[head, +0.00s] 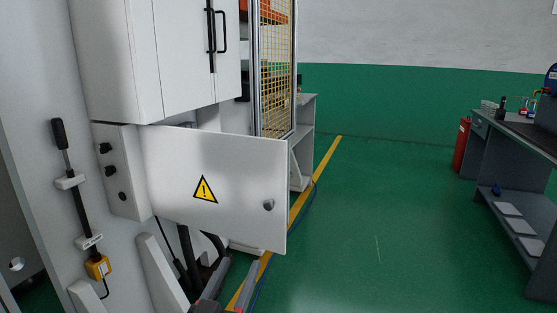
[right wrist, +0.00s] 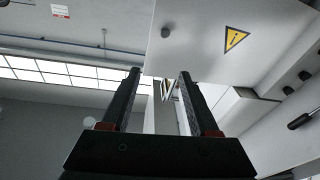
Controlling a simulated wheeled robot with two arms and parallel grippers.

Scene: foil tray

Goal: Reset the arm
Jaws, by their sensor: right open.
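My right gripper (head: 238,268) is low in the head view, below the free lower corner of a white door panel (head: 240,165). In the right wrist view its two dark fingers (right wrist: 160,80) stand apart with nothing between them. The panel bears a yellow warning triangle (head: 205,189) and a round knob (head: 268,205). It stands out from the white machine, swung open. In the right wrist view the panel (right wrist: 200,35) is above and beyond the fingers. I cannot tell any contact between gripper and panel. My left gripper is not in view.
A white machine (head: 105,60) with black handles fills the left. A lever (head: 68,160) is on its side. A grey workbench (head: 490,150) and red extinguisher (head: 461,145) stand at the right. The green floor (head: 400,220) between is clear, with a yellow line (head: 325,163).

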